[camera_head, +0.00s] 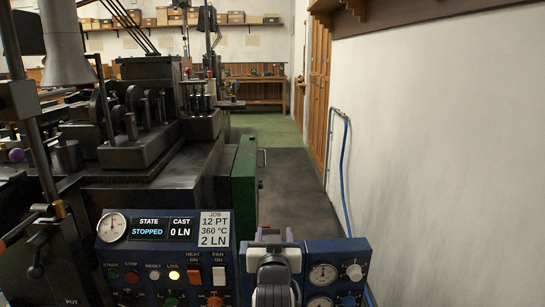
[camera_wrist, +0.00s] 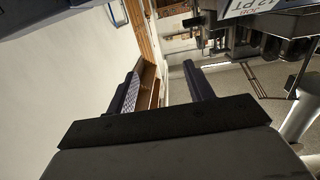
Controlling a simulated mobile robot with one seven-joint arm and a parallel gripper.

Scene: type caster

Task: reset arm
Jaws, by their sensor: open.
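My gripper (camera_wrist: 160,76) shows in the wrist view with its two dark fingers spread apart. Nothing is between the fingers. My arm (camera_head: 273,272) is folded low in the centre of the head view, in front of the blue control panel (camera_head: 160,258). It hides part of the panel. The panel's display (camera_head: 166,228) reads STATE STOPPED and CAST 0 LN. A job card (camera_head: 214,229) reads 12 PT, 360 °C, 2 LN.
The dark casting machine (camera_head: 150,140) fills the left, with a green cabinet (camera_head: 244,180) at its side. A white wall (camera_head: 440,140) with a blue hose (camera_head: 343,160) stands at right. Clear floor (camera_head: 290,190) runs between them towards a wooden bench (camera_head: 255,92).

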